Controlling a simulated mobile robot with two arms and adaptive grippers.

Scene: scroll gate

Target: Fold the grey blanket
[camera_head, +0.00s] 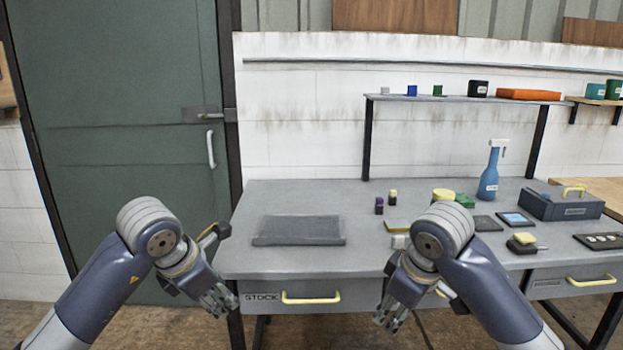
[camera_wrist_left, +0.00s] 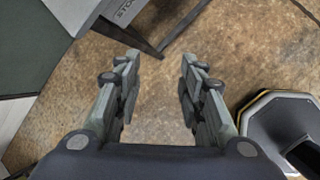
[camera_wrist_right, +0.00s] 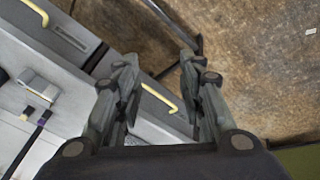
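The grey blanket (camera_head: 299,230) lies flat as a dark grey rectangle on the left part of the grey workbench (camera_head: 290,193). My left gripper (camera_head: 222,304) hangs in front of the bench's left front corner, below the bench top and apart from the blanket. In the left wrist view (camera_wrist_left: 160,62) its fingers are spread with only floor between them. My right gripper (camera_head: 391,322) hangs in front of the drawers, also below the bench top. In the right wrist view (camera_wrist_right: 158,68) its fingers are apart and empty. The blanket is in neither wrist view.
A spray bottle (camera_head: 489,172), a grey toolbox (camera_head: 562,204), a tablet (camera_head: 515,219) and small blocks occupy the bench's middle and right. A shelf (camera_head: 455,98) stands at the back. Drawers with yellow handles (camera_head: 311,297) face me. The bench top around the blanket is clear.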

